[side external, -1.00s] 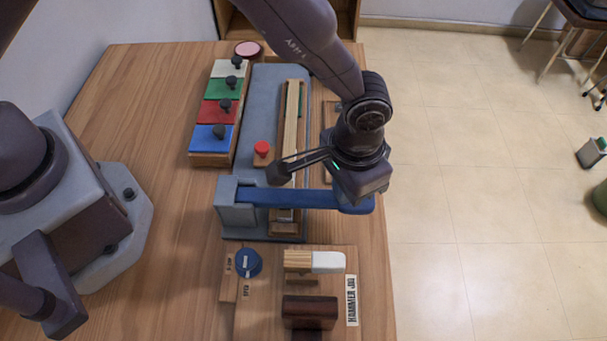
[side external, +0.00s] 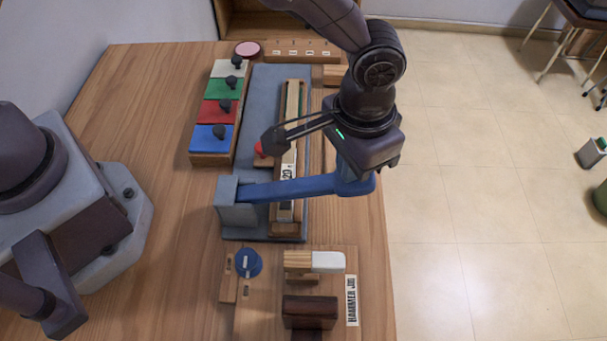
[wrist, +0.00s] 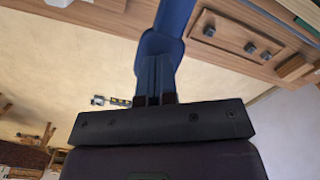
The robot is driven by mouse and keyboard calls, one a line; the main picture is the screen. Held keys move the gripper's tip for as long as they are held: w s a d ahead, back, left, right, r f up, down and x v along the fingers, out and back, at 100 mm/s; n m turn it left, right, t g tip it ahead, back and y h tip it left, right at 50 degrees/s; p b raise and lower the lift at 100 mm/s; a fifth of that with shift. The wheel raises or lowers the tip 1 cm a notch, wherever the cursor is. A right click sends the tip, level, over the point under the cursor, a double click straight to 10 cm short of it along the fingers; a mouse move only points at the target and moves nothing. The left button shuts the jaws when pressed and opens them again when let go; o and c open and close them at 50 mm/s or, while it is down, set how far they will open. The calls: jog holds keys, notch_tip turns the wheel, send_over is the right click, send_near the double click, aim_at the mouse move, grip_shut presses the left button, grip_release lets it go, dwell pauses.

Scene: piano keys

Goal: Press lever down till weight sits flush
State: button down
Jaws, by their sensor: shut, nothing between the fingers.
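The blue lever (side external: 290,188) runs from a grey pivot block (side external: 237,208) across a long wooden key (side external: 292,140) and slopes up to the right. Its rounded end pad is at my gripper. In the wrist view my gripper (wrist: 155,97) is shut and empty, its fingertips over the lever's end pad (wrist: 160,46). I cannot tell whether they touch it. In the side view the fingertips are mostly hidden by the wrist housing. A pale label reading "20" lies on the key just beyond the lever. I cannot pick out the weight with certainty.
A red knob (side external: 262,150) is partly hidden by my wrist's side bracket. A row of coloured blocks with black knobs (side external: 217,110) stands left. A blue dial (side external: 249,263) and a hammer fixture (side external: 315,262) lie in front. The table's right edge is close by.

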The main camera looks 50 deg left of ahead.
jog(key=shift+r, duration=2.1)
jog(key=shift+s+a+f+m, duration=0.2)
jog(key=shift+s+f+m, duration=0.05)
jog(key=shift+m, duration=0.05)
jog(key=shift+s+a+m, duration=0.4)
jog(key=shift+s+a, duration=0.4)
jog(key=shift+a, duration=0.05)
jog(key=s+a+r+n+t, duration=0.1)
jog(key=s+a+r+t, duration=0.1)
jog(key=s+a+r, duration=0.2)
jog(key=s+a+r+n+t, duration=0.1)
jog(key=s+a+r, duration=0.3)
jog(key=a+r, duration=0.4)
jog(key=s+a+r+n+t, duration=0.2)
jog(key=s+a+r, duration=0.2)
jog(key=a, duration=1)
notch_tip(320, 180, up, 2)
jog(key=shift+s+a+t, duration=0.2)
jog(key=shift+a+t, duration=0.05)
jog(key=shift+t, duration=0.05)
